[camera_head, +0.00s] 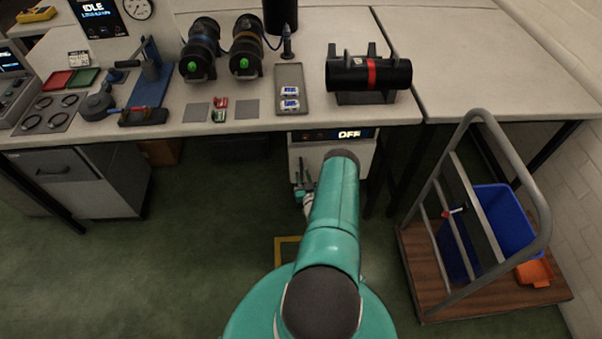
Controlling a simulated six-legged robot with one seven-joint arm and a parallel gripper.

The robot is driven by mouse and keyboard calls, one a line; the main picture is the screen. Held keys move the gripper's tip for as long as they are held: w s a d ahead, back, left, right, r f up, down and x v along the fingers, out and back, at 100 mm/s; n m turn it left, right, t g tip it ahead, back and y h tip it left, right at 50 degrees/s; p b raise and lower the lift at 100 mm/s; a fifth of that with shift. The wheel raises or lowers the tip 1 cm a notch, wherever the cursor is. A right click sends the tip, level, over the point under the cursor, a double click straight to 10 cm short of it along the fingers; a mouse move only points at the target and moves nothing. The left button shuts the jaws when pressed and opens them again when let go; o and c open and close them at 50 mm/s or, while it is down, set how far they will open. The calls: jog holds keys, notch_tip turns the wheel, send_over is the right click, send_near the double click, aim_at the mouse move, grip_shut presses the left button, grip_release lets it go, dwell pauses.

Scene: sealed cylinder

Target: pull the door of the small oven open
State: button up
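The small oven (365,152) is a pale box under the workbench, with a dark panel reading OFF along its top front edge. My teal arm covers much of its front, so I cannot make out the door's handle or whether the door is shut. My gripper (300,192) is low in front of the oven's left side, partly behind my arm. It is small and dark here. I cannot tell whether its fingers are open or touch the oven.
The workbench (440,60) above carries a black cylinder with a red band (369,74), a grey tray (291,75) and several tools. A grey drawer cabinet (85,180) stands left. A trolley (425,265) with a blue bin (505,220) stands right. Green floor between is mostly clear.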

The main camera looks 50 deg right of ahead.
jog(key=shift+x, duration=1.1)
grip_shut()
jog(key=shift+s+a, duration=0.1)
jog(key=shift+a, duration=0.05)
